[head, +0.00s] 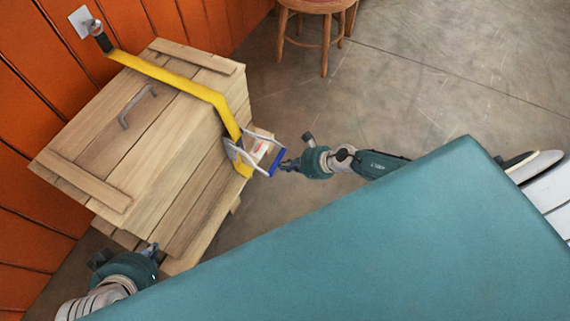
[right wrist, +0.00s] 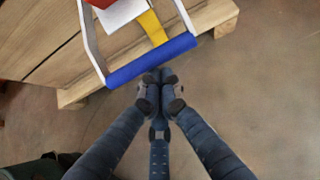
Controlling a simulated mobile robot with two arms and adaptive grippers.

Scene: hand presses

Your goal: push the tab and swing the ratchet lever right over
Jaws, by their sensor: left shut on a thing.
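The ratchet (head: 243,157) sits on the side of a wooden crate, at the end of a yellow strap (head: 170,76). Its lever has pale metal side arms and a blue bar (head: 276,161); the blue bar also shows in the right wrist view (right wrist: 152,60). A white part with red on it (head: 261,149) lies between the arms. I cannot make out the tab for certain. My right gripper (head: 286,165) has its fingers together, tips at the blue bar, in the right wrist view (right wrist: 160,84). My left gripper (head: 153,251) is shut at the crate's near lower edge.
The wooden crate (head: 150,125) has a grey handle (head: 137,106) on its lid and stands by an orange plank wall (head: 40,70). A wooden stool (head: 312,8) stands behind. Concrete floor (head: 430,90) is clear to the right.

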